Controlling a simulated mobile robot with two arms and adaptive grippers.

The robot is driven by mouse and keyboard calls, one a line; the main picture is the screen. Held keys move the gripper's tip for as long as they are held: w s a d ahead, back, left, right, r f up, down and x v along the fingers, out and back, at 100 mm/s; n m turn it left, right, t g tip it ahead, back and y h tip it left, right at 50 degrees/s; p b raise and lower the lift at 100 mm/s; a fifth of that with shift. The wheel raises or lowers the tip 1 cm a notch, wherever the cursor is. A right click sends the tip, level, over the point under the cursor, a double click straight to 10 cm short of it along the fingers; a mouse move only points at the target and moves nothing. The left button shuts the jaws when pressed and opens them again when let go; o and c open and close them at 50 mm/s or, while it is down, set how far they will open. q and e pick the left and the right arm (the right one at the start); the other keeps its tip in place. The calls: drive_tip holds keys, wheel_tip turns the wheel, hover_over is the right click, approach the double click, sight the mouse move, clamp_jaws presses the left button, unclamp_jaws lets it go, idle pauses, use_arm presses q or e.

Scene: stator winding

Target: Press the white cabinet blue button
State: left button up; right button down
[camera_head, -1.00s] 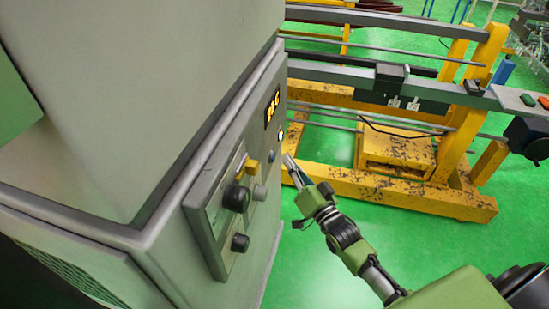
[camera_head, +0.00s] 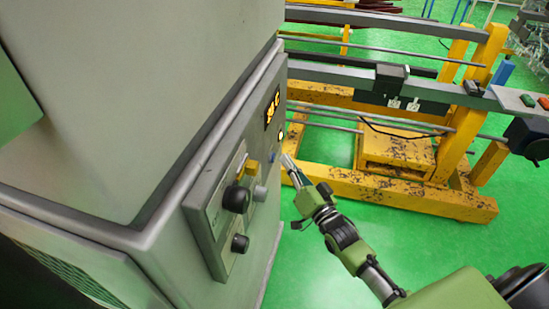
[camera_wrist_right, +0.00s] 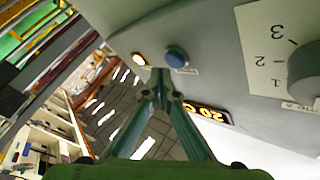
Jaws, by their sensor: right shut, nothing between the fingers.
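The white cabinet (camera_head: 120,80) fills the left of the head view, with a control panel (camera_head: 215,235) on its side. The blue button (camera_head: 271,157) is a small round knob on the panel's far part. It shows clearly in the right wrist view (camera_wrist_right: 177,57), apparently unobstructed. My right gripper (camera_head: 287,159) is shut and empty, its tips close beside the blue button. In the wrist view the closed fingertips (camera_wrist_right: 160,72) appear just left of and below the button. Whether they touch the panel or button, I cannot tell. My left gripper is not in view.
A lit lamp (camera_head: 280,134) and a glowing display (camera_head: 272,110) sit near the button. Black knobs (camera_head: 236,198) and a yellow switch (camera_head: 251,168) are nearer. A yellow machine frame (camera_head: 400,190) stands behind the arm. Green floor (camera_head: 330,270) is open beside the cabinet.

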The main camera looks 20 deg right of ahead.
drive_tip(key=shift+w+a, duration=0.1)
drive_tip(key=shift+a, duration=0.05)
idle(0.4)
drive_tip(key=shift+w+a, duration=0.2)
drive_tip(key=shift+w+a, duration=0.2)
drive_tip(key=shift+a, duration=0.15)
idle(1.0)
drive_tip(key=shift+d, duration=0.1)
drive_tip(key=shift+s+d, duration=0.5)
drive_tip(key=shift+d, duration=0.05)
drive_tip(key=shift+s+d+p, duration=0.3)
drive_tip(key=shift+s+d, duration=0.45)
drive_tip(key=shift+d, duration=0.25)
drive_tip(key=shift+s+d+p, duration=0.3)
drive_tip(key=shift+s+d, duration=0.45)
drive_tip(key=shift+d, duration=0.25)
drive_tip(key=shift+f, duration=0.1)
